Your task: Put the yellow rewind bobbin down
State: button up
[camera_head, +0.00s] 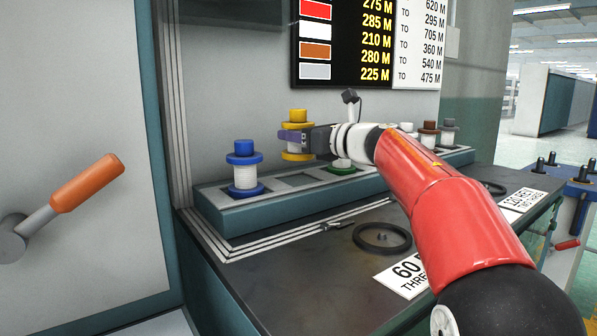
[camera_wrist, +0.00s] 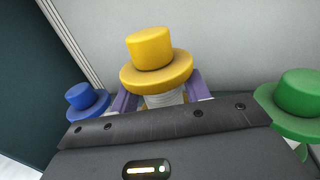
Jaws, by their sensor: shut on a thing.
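The yellow rewind bobbin (camera_head: 298,118) has a yellow cap and base flange with a pale wound middle. It stands upright over the rack (camera_head: 262,211), between the blue bobbin and the green-based one. It also shows in the wrist view (camera_wrist: 158,68). My gripper (camera_head: 294,137) is shut on its pale middle, with the purple fingers (camera_wrist: 160,97) on both sides of it.
A blue bobbin (camera_head: 244,168) stands to the left. A green bobbin (camera_wrist: 298,95) is close on the right, with brown (camera_head: 429,133) and grey (camera_head: 448,131) ones further along. A black ring (camera_head: 382,238) lies on the dark bench in front. An orange-handled lever (camera_head: 86,184) is at far left.

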aim_at(299, 158)
notch_tip(299, 158, down, 5)
jog(key=shift+f+b, duration=0.2)
jog(key=shift+b, duration=0.6)
jog(key=o, duration=1.2)
jog(key=shift+o, duration=0.2)
jog(key=b+v, duration=0.1)
jog(key=v, duration=1.1)
